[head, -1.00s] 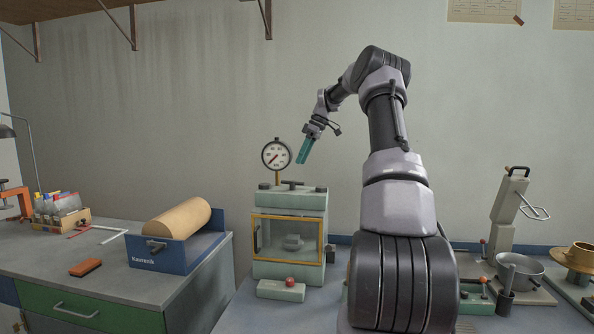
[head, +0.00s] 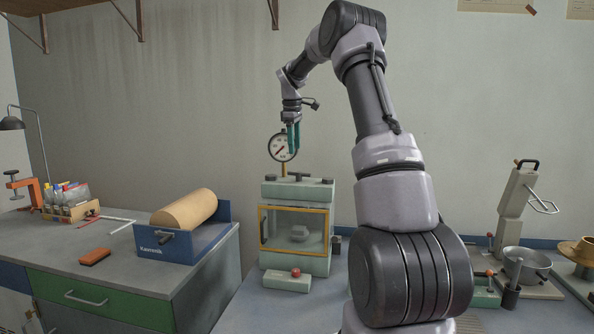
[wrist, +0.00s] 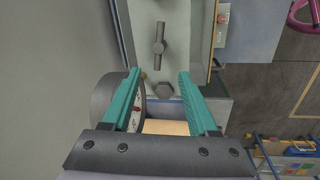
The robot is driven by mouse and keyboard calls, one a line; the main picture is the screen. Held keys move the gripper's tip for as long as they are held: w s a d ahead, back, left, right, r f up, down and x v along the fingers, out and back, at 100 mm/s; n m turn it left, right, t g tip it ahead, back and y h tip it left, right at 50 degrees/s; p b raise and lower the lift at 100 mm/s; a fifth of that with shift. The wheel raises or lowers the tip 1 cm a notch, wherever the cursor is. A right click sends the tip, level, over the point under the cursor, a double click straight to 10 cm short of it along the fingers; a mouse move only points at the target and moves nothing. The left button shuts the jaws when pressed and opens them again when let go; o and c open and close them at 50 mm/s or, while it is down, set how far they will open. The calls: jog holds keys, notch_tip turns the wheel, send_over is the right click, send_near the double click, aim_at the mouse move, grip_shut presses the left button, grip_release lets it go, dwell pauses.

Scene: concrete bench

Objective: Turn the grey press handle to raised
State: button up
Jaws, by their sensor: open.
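The pale green press (head: 283,191) stands on the bench with a round gauge behind its top. A dark grey bar handle (head: 298,176) lies across the top of the press; I take it to be the press handle. My gripper (head: 293,152) points down above the press top, in front of the gauge. Its teal fingers (wrist: 160,72) are open with nothing held between them, and appear apart from the handle.
The gauge (wrist: 108,97) is close beside the left finger in the wrist view. A blue roll holder (head: 190,254) stands on the left bench. A tall lever device (head: 512,205) and a metal bowl (head: 527,262) stand at the right. The air above the press is otherwise clear.

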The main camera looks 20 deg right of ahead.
aim_at(295, 173)
jog(key=f, duration=0.3)
jog(key=w+f, duration=0.1)
jog(key=f, duration=0.3)
jog(key=d+f, duration=0.1)
jog(key=f, duration=0.2)
jog(key=shift+w+f, duration=0.2)
jog(key=shift+w, duration=0.1)
